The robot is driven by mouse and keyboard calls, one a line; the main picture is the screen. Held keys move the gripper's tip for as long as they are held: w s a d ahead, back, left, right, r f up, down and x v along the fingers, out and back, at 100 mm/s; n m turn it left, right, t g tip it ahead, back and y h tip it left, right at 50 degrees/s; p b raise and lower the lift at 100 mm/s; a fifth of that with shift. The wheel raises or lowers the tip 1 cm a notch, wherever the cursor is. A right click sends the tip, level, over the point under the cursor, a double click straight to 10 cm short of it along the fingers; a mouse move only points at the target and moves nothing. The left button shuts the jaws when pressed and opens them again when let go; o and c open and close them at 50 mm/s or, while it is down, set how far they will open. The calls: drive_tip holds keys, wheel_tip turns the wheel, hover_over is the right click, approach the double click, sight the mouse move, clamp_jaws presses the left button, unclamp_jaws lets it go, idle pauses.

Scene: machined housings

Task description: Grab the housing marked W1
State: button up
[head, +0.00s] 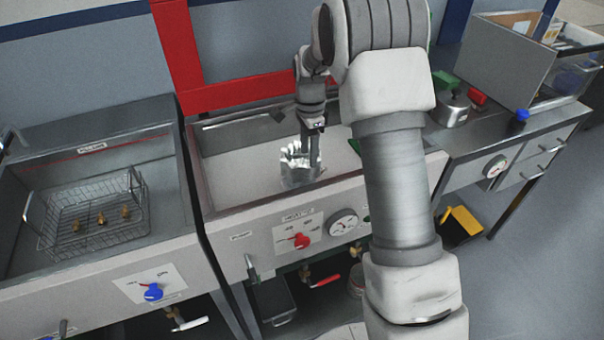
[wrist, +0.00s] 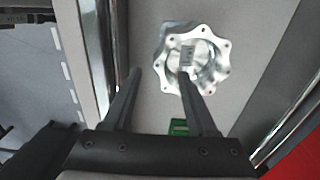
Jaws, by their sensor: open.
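A shiny machined metal housing (head: 297,170) lies in the middle basin, which has a pale floor. In the wrist view the housing (wrist: 212,72) shows as a lobed flange with bolt holes and a grey label at its centre; the label is too small to read. My gripper (wrist: 157,75) is open and empty. Its right finger overlaps the lower edge of the housing in the wrist view, and its left finger lies over bare floor to the left. In the head view my gripper is just above the housing and partly hides it; I cannot tell whether they touch.
The middle basin's front wall (head: 262,238) and a red post (head: 177,50) behind it bound the space. A wire basket (head: 95,222) with small brass parts sits in the left basin. A metal kettle-like pot (head: 450,108) and a blue-capped item (head: 520,118) stand on the right counter. A green object (wrist: 179,127) shows near the fingers.

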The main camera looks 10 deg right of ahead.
sight(308, 167)
drive_tip(key=shift+f, duration=3.35)
clamp_jaws()
drive_tip(key=shift+w, duration=0.1)
drive_tip(key=shift+w+r, duration=0.1)
drive_tip(key=shift+r, duration=0.1)
